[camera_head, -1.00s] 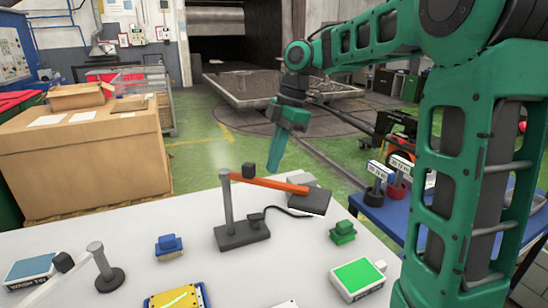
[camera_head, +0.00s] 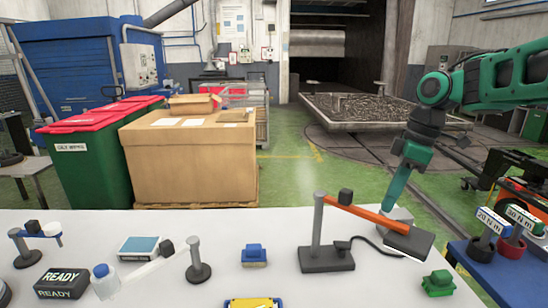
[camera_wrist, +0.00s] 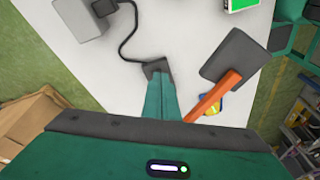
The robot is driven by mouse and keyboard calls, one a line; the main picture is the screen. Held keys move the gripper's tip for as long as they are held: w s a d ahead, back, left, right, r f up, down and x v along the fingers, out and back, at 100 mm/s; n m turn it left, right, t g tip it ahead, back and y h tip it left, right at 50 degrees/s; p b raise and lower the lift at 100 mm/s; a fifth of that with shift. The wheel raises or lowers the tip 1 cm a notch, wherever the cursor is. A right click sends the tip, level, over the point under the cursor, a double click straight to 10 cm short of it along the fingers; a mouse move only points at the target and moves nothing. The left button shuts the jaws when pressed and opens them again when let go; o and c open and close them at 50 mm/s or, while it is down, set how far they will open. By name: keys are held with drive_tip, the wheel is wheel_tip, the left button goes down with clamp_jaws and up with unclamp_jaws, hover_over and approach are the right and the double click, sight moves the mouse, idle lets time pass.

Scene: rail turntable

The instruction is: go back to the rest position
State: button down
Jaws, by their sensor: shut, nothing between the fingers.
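My green gripper (camera_head: 387,208) is shut and empty. In the wrist view the closed fingers (camera_wrist: 160,78) point down towards the white table, with a small dark block on a cable just past the tips. My arm comes in from the right edge of the head view.
The white table (camera_head: 90,225) carries a grey post stand (camera_head: 326,258) with the orange bar (camera_head: 366,217), a dark flat block (camera_head: 408,243), a green block (camera_head: 438,283) and a blue block (camera_head: 254,254). A blue side table (camera_head: 490,270) stands right. A large cardboard box (camera_head: 190,165) stands behind.

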drive_tip(key=s+d+f+m+h, duration=0.1)
drive_tip(key=s+d+f+m, duration=0.2)
drive_tip(key=s+m, duration=0.3)
drive_tip(key=s+d+f+m, duration=0.2)
drive_tip(key=s+d+m, duration=0.2)
drive_tip(key=s+m, duration=0.2)
drive_tip(key=shift+s+d+f+h, duration=0.4)
drive_tip(key=shift+s, duration=0.1)
drive_tip(key=c, duration=2.1)
unclamp_jaws()
drive_tip(key=s+d+f+m, duration=0.1)
drive_tip(key=s+f+m, duration=0.1)
drive_tip(key=s, duration=0.2)
drive_tip(key=s+d+f+m, duration=0.1)
drive_tip(key=s+f+m, duration=0.1)
drive_tip(key=s, duration=0.2)
drive_tip(key=s+d+f+m, duration=0.1)
drive_tip(key=s+m, duration=0.2)
drive_tip(key=s, duration=0.1)
drive_tip(key=shift+s+d+f+h, duration=0.3)
drive_tip(key=shift+d+f+h, duration=0.1)
drive_tip(key=o, duration=0.5)
drive_tip(key=shift+s, duration=0.15)
drive_tip(key=shift+c, duration=0.2)
drive_tip(key=shift+f+g, duration=0.1)
drive_tip(key=shift+g, duration=0.2)
drive_tip(key=shift+c, duration=0.6)
